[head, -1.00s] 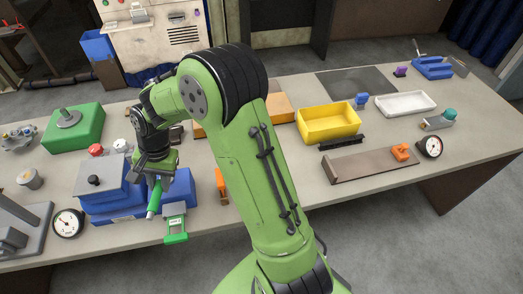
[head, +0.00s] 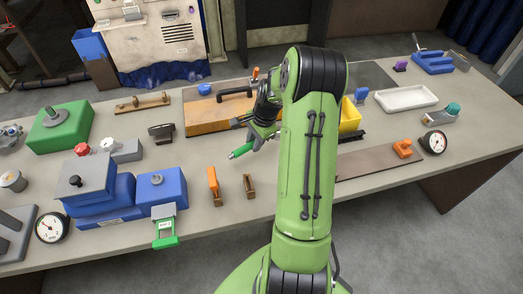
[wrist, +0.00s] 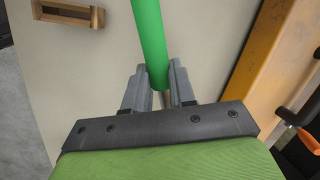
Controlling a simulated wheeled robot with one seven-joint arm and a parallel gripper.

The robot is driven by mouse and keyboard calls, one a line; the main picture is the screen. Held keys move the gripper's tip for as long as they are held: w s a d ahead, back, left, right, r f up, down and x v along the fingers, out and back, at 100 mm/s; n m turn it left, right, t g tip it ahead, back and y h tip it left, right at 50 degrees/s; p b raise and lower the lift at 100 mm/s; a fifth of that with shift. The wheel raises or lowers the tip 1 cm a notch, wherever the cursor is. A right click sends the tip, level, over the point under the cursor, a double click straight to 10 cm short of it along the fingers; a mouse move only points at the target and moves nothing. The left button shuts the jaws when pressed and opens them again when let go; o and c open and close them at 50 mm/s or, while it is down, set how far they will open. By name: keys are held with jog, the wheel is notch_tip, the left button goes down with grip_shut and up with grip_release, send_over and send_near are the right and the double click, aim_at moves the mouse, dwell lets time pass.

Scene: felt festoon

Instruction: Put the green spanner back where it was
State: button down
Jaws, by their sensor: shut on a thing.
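My gripper (head: 262,134) is shut on the green spanner (head: 240,151) and holds it above the middle of the workbench (head: 190,228). In the head view the spanner's green handle sticks out to the lower left, tilted. In the wrist view the handle of the green spanner (wrist: 149,35) runs up out of the picture from between the two grey fingertips (wrist: 158,88). The spanner's other end is hidden by my gripper and cannot be made out.
A small wooden slotted block (head: 249,187) and an orange upright piece (head: 213,186) stand below the spanner. Blue machine boxes (head: 163,192) stand left. My arm partly hides a yellow bin (head: 350,118).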

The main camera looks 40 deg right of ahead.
notch_tip(320, 180, down, 4)
jog(key=shift+f+b, duration=0.1)
jog(key=shift+b, duration=0.2)
jog(key=shift+f, duration=0.2)
jog(key=shift+a+f+b, duration=0.1)
jog(key=shift+f+b, duration=0.35)
jog(key=shift+f, duration=0.15)
jog(key=c, duration=0.9)
grip_release()
jog(key=shift+c, duration=0.2)
jog(key=shift+r, duration=0.1)
